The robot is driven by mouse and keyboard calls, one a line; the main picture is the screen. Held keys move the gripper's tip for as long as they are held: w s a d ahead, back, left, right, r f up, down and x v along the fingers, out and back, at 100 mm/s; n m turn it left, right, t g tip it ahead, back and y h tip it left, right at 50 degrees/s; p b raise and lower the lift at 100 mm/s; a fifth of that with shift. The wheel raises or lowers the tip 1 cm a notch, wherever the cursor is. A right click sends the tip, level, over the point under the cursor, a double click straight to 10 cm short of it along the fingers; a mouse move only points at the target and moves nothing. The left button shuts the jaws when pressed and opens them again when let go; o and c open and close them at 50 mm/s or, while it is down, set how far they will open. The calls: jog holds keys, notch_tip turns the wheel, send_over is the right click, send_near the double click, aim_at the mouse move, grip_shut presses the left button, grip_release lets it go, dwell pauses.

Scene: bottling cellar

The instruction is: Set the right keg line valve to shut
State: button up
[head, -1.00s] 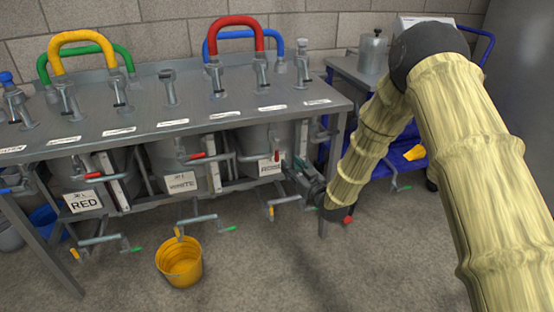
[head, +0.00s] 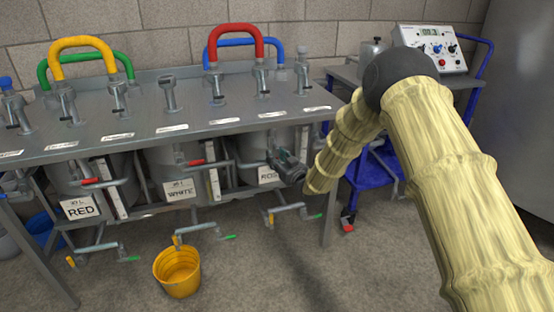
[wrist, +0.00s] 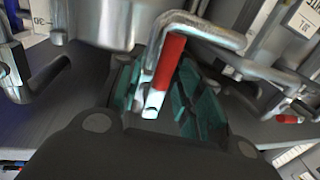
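The right keg (head: 255,145) stands under the steel bench, its label partly covered and starting "ROS". My gripper (head: 277,158) is at its front and hides its valve in the head view. In the wrist view, a bent metal valve lever with a red grip (wrist: 170,60) reaches down between the teal finger pads of my gripper (wrist: 158,92). The fingers look open, one on each side of the lever. I cannot tell whether either pad touches it. The valve body is mostly hidden.
The WHITE keg (head: 165,165) and RED keg (head: 75,185) stand to the left, with red-gripped levers. Lower pipes with green-tipped taps stick out in front. A yellow bucket (head: 178,272) is on the floor. A blue cart (head: 375,170) with an instrument box (head: 430,47) stands right.

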grip_shut()
dwell(0.5)
jog(key=shift+s+a+r+m+t+h, duration=0.2)
jog(key=shift+a+r+m+t+h, duration=0.3)
jog(key=shift+m, duration=2.85)
jog(key=shift+s+a+r+m+t+h, duration=0.15)
jog(key=shift+a+r+m+t+h, duration=0.35)
jog(key=shift+m, duration=2.9)
jog(key=shift+s+a+r+m+t+h, duration=0.25)
jog(key=shift+a+r+m+t, duration=0.45)
jog(key=shift+m, duration=2.65)
